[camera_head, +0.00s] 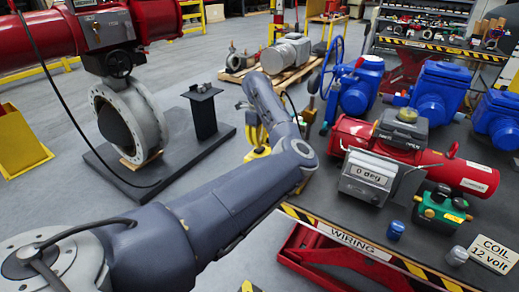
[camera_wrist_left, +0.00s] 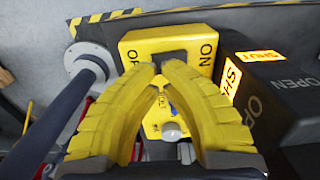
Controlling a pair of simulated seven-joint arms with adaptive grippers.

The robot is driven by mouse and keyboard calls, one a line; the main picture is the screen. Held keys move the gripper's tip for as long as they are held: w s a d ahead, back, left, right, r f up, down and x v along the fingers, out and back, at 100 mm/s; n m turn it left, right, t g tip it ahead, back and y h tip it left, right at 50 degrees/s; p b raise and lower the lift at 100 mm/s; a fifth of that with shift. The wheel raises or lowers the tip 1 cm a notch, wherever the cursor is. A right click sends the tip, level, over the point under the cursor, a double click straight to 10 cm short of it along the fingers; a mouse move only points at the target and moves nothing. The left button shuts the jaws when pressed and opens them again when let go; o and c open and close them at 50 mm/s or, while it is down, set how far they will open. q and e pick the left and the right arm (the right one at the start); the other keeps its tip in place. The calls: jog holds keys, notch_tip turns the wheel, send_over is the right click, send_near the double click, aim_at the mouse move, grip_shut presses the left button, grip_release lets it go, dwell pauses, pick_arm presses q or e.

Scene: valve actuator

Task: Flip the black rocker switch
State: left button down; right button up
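The black rocker switch (camera_wrist_left: 175,61) shows in the left wrist view, set in the face of a yellow box (camera_wrist_left: 143,45) lettered ON on its right side. Lettering on the box's left side is partly covered. My left gripper (camera_wrist_left: 160,69) has two curved yellow fingers whose tips are close together at the switch's near edge. I cannot tell whether they touch it. Nothing is seen held between them. In the head view my left arm reaches in from the lower left and bends; the switch cannot be made out there. My right gripper is in neither view.
In the head view, a red actuator (camera_head: 435,165) and blue actuators (camera_head: 440,92) crowd the right-hand bench.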

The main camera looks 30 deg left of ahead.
aim_at(258, 150)
pick_arm(q)
jog(key=shift+f, duration=1.75)
dwell(1.1)
jog(key=shift+r, duration=3.5)
